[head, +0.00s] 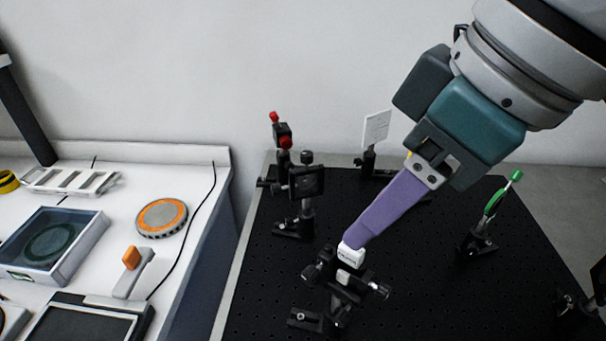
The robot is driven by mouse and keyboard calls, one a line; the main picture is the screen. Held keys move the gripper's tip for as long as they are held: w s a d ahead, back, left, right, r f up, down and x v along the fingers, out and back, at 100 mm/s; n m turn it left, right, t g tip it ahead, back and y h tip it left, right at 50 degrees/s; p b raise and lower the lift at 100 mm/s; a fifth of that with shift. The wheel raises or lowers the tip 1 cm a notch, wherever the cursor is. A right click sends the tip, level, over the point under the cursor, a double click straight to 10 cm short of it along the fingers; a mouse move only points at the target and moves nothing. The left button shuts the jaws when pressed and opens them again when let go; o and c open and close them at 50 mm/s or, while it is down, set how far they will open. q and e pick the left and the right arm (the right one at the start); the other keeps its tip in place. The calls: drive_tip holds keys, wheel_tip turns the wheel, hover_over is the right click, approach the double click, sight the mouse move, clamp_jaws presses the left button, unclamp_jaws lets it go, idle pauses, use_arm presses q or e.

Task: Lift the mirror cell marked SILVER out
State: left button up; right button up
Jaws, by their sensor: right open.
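A small white block with dark lettering (351,257) sits on top of a black mount with side knobs (343,283) at the front of the breadboard. The lettering is too small to read for sure, so I cannot confirm that it says SILVER. My right gripper (354,240) comes down from the upper right, its purple fingers tilted, with the tips at the top of the white block. It is open; the fingers overlap in this view, so I cannot tell whether they straddle or touch the block. My left gripper is not in view.
The black breadboard (262,290) also carries a dark square mount (306,182), a red-knobbed mount (283,135), a white card (376,129) and a green optic (494,201). A white bench at left holds a glass-topped box (92,262) and an orange-ringed disc (162,217).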

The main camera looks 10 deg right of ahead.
sight(349, 265)
drive_tip(key=x, duration=0.4)
drive_tip(key=d+x, duration=0.1)
drive_tip(key=x, duration=0.1)
drive_tip(key=shift+a+f, duration=0.1)
drive_tip(key=shift+f, duration=0.4)
clamp_jaws()
